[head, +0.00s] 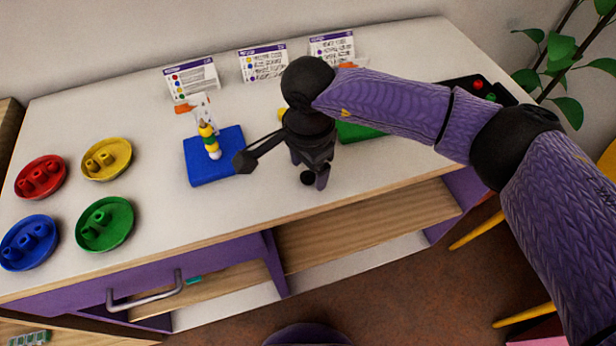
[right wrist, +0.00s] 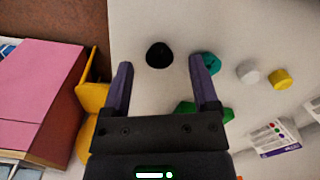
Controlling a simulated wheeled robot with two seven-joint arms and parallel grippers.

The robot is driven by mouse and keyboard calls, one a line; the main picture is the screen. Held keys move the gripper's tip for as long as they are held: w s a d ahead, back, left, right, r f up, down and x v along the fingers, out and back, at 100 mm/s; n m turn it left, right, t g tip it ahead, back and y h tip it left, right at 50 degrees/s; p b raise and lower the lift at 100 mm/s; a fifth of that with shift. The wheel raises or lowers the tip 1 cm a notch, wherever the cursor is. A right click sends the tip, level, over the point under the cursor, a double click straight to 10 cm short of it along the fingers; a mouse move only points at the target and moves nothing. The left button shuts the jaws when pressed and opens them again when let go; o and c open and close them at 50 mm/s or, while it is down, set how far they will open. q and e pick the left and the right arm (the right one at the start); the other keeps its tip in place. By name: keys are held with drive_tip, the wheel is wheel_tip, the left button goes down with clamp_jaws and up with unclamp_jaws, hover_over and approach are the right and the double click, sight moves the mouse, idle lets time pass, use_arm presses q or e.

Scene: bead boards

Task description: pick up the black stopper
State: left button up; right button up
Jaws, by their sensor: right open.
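The black stopper (right wrist: 159,55) stands on the white tabletop, seen from above in the right wrist view. In the head view the black stopper (head: 307,178) shows near the table's front edge, just below my right gripper's fingers. My right gripper (head: 309,169) points down over it, open and empty. In the right wrist view the stopper shows between the two fingertips of the right gripper (right wrist: 160,68), a little beyond them. No contact is visible. My left gripper is not in view.
A teal bead (right wrist: 210,63) is beside one fingertip, with a white bead (right wrist: 248,72) and a yellow bead (right wrist: 281,78) further right. A green board (head: 358,132) lies behind my gripper. A blue board (head: 208,172) with stacked beads stands left. Colored bowls, including a green one (head: 104,235), are far left.

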drive_tip(key=shift+f, duration=0.75)
drive_tip(key=shift+r, duration=0.1)
clamp_jaws()
drive_tip(key=shift+r, duration=0.1)
